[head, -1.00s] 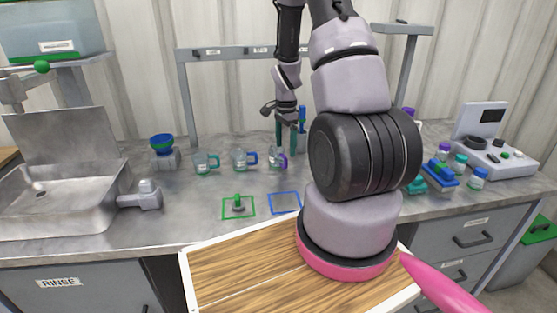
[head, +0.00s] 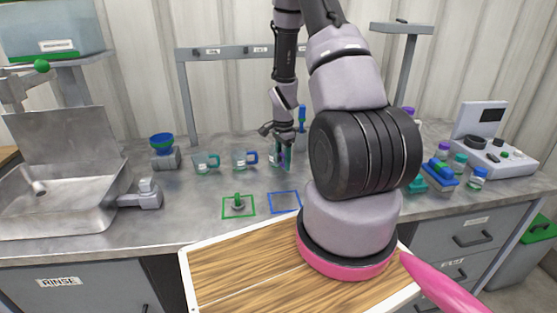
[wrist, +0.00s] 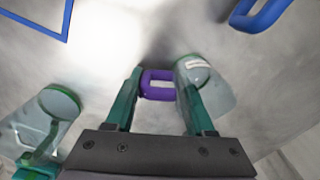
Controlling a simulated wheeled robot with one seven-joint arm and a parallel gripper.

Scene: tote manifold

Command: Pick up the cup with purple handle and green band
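The cup with the purple handle and green band (wrist: 218,92) stands on the bench. In the wrist view it is a clear cup with a green rim and a white label, right of centre. Its purple handle (wrist: 158,84) shows in the gap between my fingertips. My gripper (wrist: 160,98) is open, with one green finger on each side of the handle; the right finger overlaps the cup's wall in the picture. I cannot tell whether either finger touches. In the head view my gripper (head: 284,155) is down at the cup (head: 273,160), partly covering it.
A blue-handled cup (head: 240,160) and a green-handled cup (head: 202,164) stand to the left. Another green-rimmed vessel (wrist: 40,120) is at the wrist view's left. Green (head: 225,215) and blue (head: 285,210) square outlines lie in front. A rack (head: 185,110) stands behind.

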